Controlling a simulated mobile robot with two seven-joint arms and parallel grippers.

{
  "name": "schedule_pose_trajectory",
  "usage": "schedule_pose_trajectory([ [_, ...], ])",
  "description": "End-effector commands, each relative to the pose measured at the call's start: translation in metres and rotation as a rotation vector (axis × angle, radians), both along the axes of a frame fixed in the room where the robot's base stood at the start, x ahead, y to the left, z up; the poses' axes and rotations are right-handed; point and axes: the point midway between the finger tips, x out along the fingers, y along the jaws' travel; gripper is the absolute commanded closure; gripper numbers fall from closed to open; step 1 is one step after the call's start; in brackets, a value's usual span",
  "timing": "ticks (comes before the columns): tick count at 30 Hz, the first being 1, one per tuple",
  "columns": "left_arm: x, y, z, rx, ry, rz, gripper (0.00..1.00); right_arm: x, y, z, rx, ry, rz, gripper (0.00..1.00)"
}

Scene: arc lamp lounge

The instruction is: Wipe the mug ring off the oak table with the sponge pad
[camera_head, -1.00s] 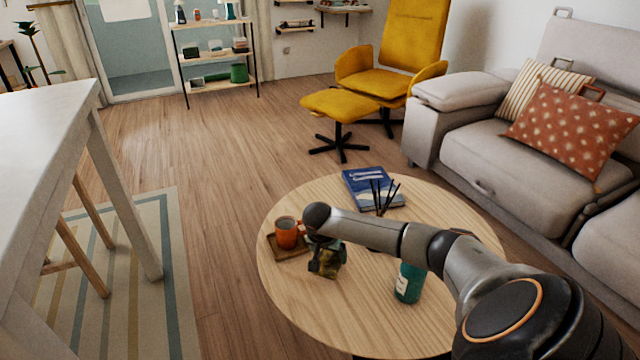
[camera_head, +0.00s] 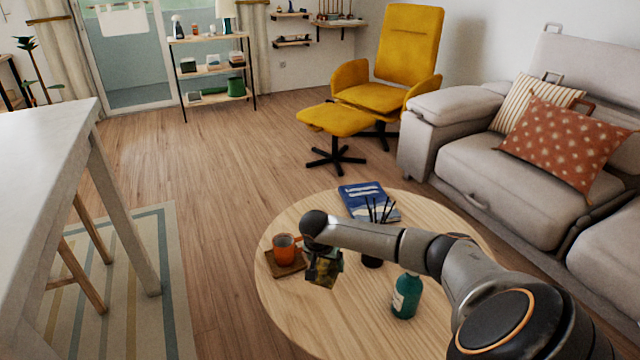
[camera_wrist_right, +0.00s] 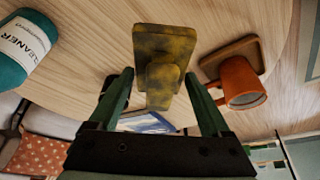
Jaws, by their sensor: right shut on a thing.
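The sponge pad (camera_head: 323,272), mottled yellow and dark, is held in my right gripper (camera_head: 322,256), just right of the orange mug. In the right wrist view the sponge pad (camera_wrist_right: 165,44) has a wide flat part and a narrower block between the fingers of my right gripper (camera_wrist_right: 158,82). The oak table (camera_head: 340,325) is round and pale. I cannot tell whether the pad touches it. No mug ring can be made out; the arm and pad hide part of the tabletop. My left gripper is not in view.
The orange mug (camera_head: 284,247) stands on a square brown coaster (camera_head: 288,270), close left of the pad. A teal cleaner bottle (camera_head: 405,297), a dark reed diffuser (camera_head: 372,258) and a blue book (camera_head: 362,199) also stand or lie on the table. The front left tabletop is clear.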

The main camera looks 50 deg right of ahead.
Motion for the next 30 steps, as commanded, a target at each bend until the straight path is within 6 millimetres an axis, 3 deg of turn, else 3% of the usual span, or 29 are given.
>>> schedule_pose_trajectory([
  [15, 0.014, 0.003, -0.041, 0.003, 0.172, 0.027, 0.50, -0.001, -0.002, 0.009, 0.000, -0.001, -0.003, 0.70],
  [23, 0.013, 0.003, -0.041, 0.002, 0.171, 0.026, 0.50, 0.000, -0.001, 0.009, 0.000, -0.001, -0.001, 0.70],
  [26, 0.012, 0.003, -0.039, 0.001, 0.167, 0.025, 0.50, 0.005, 0.010, 0.014, 0.001, -0.003, 0.025, 0.70],
  [30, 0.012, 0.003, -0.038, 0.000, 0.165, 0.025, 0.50, 0.021, 0.050, 0.037, 0.002, -0.008, 0.130, 0.70],
])
